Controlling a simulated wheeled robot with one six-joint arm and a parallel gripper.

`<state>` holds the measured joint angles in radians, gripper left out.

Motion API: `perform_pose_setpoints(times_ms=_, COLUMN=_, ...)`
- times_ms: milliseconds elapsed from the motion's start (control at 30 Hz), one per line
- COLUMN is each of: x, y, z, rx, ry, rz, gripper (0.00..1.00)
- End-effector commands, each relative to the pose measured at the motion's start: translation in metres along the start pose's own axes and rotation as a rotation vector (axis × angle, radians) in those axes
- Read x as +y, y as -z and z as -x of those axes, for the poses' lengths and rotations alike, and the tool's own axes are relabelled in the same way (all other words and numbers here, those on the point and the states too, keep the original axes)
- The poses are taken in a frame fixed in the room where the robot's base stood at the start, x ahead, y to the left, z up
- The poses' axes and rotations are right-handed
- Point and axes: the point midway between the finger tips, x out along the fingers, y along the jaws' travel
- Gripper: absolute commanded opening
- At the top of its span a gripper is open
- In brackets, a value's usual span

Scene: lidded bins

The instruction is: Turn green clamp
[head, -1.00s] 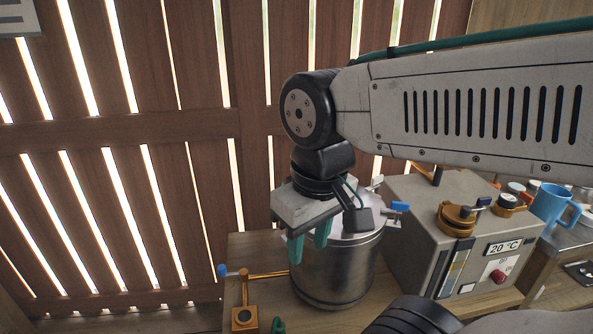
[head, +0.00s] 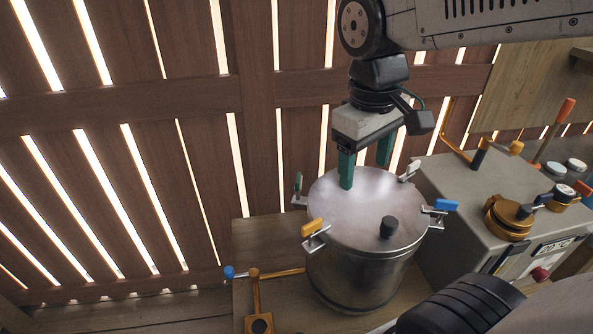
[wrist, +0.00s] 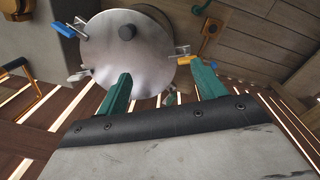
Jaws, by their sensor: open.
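The metal pot (head: 360,275) has a round steel lid (head: 365,205) with a black knob and clamps around its rim. The green clamp (head: 298,184) is on the lid's left rim, its handle standing up. In the wrist view the green clamp (wrist: 170,98) seems to show, small, between my fingers near the lid's edge. My gripper (head: 365,174) is open and empty, pointing down over the far part of the lid, to the right of the green clamp and apart from it. Its green fingers also show in the wrist view (wrist: 162,76).
A yellow clamp (head: 313,227), a blue clamp (head: 445,206) and a white clamp (head: 411,168) also sit on the rim. A grey box (head: 460,195) with dials stands close at right. A slatted wooden wall (head: 190,150) is behind. A copper pipe (head: 275,273) is at the pot's lower left.

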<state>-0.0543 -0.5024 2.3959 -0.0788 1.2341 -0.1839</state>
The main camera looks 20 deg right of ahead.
Motion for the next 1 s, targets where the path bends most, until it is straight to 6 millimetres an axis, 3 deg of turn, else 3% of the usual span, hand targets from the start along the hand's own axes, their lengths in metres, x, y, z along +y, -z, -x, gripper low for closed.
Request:
perform_pose_setpoints(times_ms=267, x=0.007, y=0.09, z=-0.012, rx=-0.13, ry=-0.048, rz=0.315, gripper=0.69)
perform_pose_setpoints(times_ms=600, x=-0.004, y=0.194, z=-0.061, rx=-0.276, ry=-0.084, rz=0.683, gripper=0.69)
perform_pose_setpoints(times_ms=800, x=-0.012, y=0.225, z=-0.084, rx=-0.326, ry=-0.091, rz=0.805, gripper=0.69)
perform_pose_setpoints(times_ms=1000, x=-0.012, y=0.23, z=-0.098, rx=-0.34, ry=-0.093, rz=0.838, gripper=0.69)
